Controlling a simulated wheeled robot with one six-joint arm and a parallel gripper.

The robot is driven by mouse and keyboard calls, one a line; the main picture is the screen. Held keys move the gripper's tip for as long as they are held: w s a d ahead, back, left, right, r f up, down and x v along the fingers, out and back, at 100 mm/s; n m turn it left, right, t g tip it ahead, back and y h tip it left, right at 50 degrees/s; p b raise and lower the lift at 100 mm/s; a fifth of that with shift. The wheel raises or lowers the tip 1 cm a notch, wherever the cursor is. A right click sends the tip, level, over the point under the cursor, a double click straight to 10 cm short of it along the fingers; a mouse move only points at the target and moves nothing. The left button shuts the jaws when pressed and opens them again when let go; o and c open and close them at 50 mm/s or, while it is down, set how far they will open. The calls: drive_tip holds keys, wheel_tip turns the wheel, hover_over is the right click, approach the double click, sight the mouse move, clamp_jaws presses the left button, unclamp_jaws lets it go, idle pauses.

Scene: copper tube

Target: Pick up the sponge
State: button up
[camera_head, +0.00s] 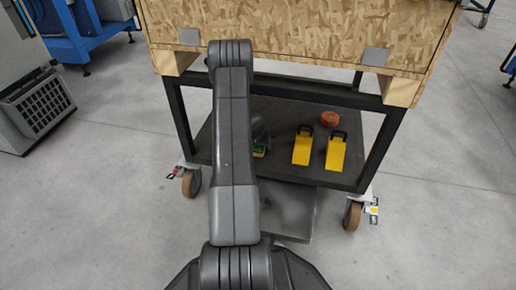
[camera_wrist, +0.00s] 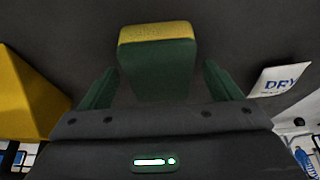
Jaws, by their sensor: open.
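The sponge (camera_wrist: 158,75), a block with a yellow top band and a dark green body, is in the upper middle of the wrist view. My gripper (camera_wrist: 159,69) has its two green fingers spread, one on each side of the sponge, with gaps showing between them and it. The sponge appears upright and not gripped. In the head view, my arm hides most of this spot; a small green and yellow patch shows just right of the arm, and I cannot tell whether it is sponge or finger.
Two yellow blocks with black handles (camera_head: 302,148) (camera_head: 335,152) and an orange round item (camera_head: 330,118) stand on the dark lower shelf (camera_head: 285,172). A wooden crate (camera_head: 300,30) sits above it. A white item marked "DRY" (camera_wrist: 281,80) lies right of my gripper.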

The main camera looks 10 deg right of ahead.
drive_tip(key=shift+f, duration=0.25)
idle(0.5)
drive_tip(key=c, duration=1.1)
drive_tip(key=shift+r, duration=0.1)
drive_tip(key=shift+c, duration=0.2)
